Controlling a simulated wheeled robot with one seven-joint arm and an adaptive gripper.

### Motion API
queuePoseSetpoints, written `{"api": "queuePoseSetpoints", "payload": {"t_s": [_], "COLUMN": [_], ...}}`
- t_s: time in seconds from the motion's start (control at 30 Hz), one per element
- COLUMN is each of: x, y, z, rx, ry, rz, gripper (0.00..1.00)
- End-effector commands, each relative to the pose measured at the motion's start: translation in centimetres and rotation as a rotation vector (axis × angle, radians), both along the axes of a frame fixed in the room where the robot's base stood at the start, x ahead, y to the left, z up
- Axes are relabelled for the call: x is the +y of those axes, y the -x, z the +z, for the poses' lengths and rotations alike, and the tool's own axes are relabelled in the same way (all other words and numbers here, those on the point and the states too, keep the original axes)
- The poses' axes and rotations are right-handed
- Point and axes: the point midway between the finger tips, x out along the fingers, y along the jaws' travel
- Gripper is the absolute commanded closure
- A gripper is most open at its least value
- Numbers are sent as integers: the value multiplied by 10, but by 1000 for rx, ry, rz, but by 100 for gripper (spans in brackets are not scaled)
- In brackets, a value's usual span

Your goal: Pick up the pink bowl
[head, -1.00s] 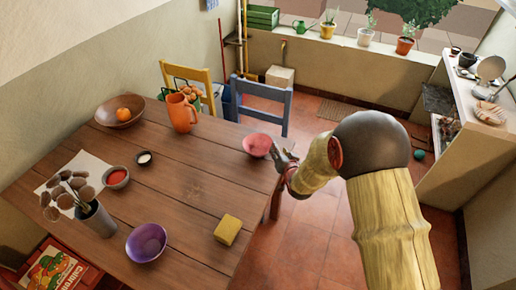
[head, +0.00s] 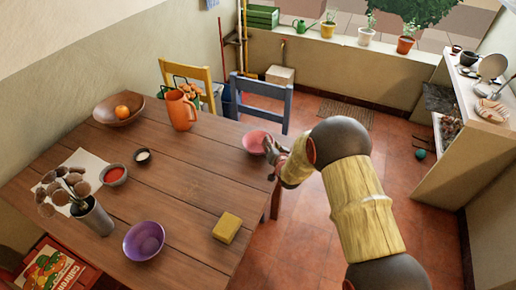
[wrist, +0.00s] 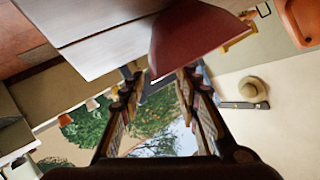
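The pink bowl (head: 254,141) stands upright near the far right corner of the wooden table (head: 190,185). My gripper (head: 271,151) is at the bowl's right side in the head view, close against its rim. In the wrist view the pink bowl (wrist: 205,30) looms large at the top, and its edge reaches between my two fingertips. My gripper (wrist: 158,84) is open there, with a wide gap between the fingers. I cannot tell whether a finger touches the bowl.
A purple bowl (head: 144,241), a yellow sponge (head: 227,228), an orange pitcher (head: 181,110) and a wooden bowl (head: 119,109) with an orange fruit stand on the table. A blue chair (head: 262,92) is behind the pink bowl. Shelves (head: 478,135) stand at the right.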

Motion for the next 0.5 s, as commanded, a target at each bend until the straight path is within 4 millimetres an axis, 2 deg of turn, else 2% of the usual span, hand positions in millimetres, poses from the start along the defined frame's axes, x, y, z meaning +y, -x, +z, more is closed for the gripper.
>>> {"api": "queuePoseSetpoints", "payload": {"t_s": [0.03, 0.2, 0.43, 0.5], "x": [2, 7, 8, 8], "y": [-7, -27, -30, -30], "z": [-8, -15, -13, -13], "rx": [1, 1, 1, 1], "ry": [0, 0, 0, 0], "rz": [0, 0, 0, 0], "gripper": [68, 68, 68, 70]}}
